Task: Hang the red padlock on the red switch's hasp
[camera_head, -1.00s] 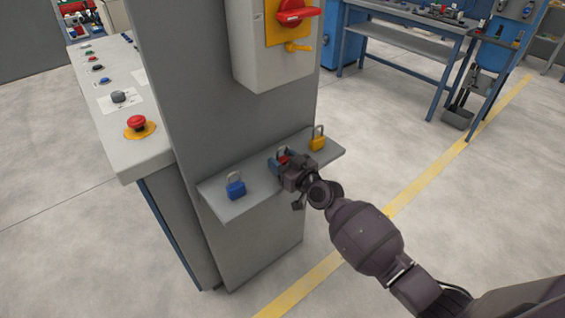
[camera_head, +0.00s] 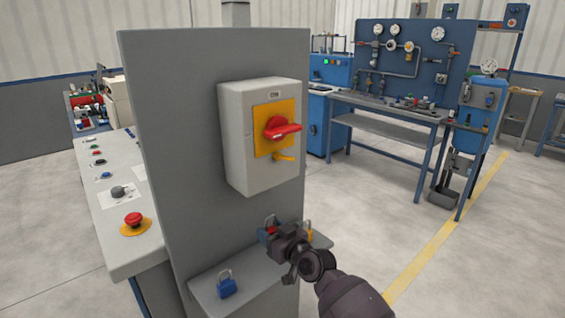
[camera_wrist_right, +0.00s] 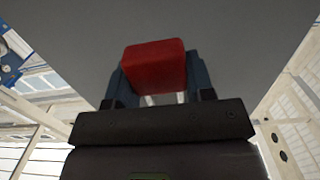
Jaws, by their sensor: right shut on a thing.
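The red switch (camera_head: 282,128) is on a yellow plate on a grey box fixed to the grey panel. Its yellow hasp (camera_head: 284,157) sticks out below the handle. My right gripper (camera_head: 274,232) is below the box, just over the shelf, and is shut on the red padlock (camera_wrist_right: 153,66). In the right wrist view the padlock's red body sits between the two blue-grey fingers. My left gripper is not in view.
A blue padlock (camera_head: 226,285) stands on the shelf (camera_head: 247,292) to the left. A yellow padlock (camera_head: 309,231) is just right of my gripper. A console with a red button (camera_head: 133,219) is at the left. The space before the switch box is clear.

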